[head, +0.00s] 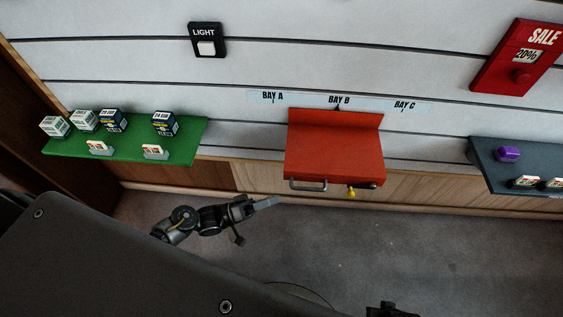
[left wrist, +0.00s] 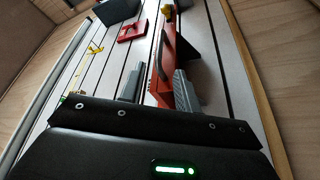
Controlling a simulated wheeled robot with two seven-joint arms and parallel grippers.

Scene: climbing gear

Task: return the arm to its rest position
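My left gripper (head: 252,218) is in front of the slatted wall, below and left of the red box (head: 335,150). In the left wrist view its two fingers (left wrist: 160,88) stand apart with nothing held between them. The red box also shows there (left wrist: 182,85), beyond the fingers, with its grey handle (head: 307,185). The gripper appears apart from the handle. A dark part of what looks like my right arm (head: 385,310) shows at the bottom edge of the head view; its fingers cannot be made out.
A green shelf (head: 185,145) at left holds several small boxes (head: 112,121) and price cards. A dark shelf (head: 500,180) at right holds a purple item (head: 507,154). A yellow key-like piece (head: 351,192) hangs under the red box. Open carpet (head: 430,250) lies in front.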

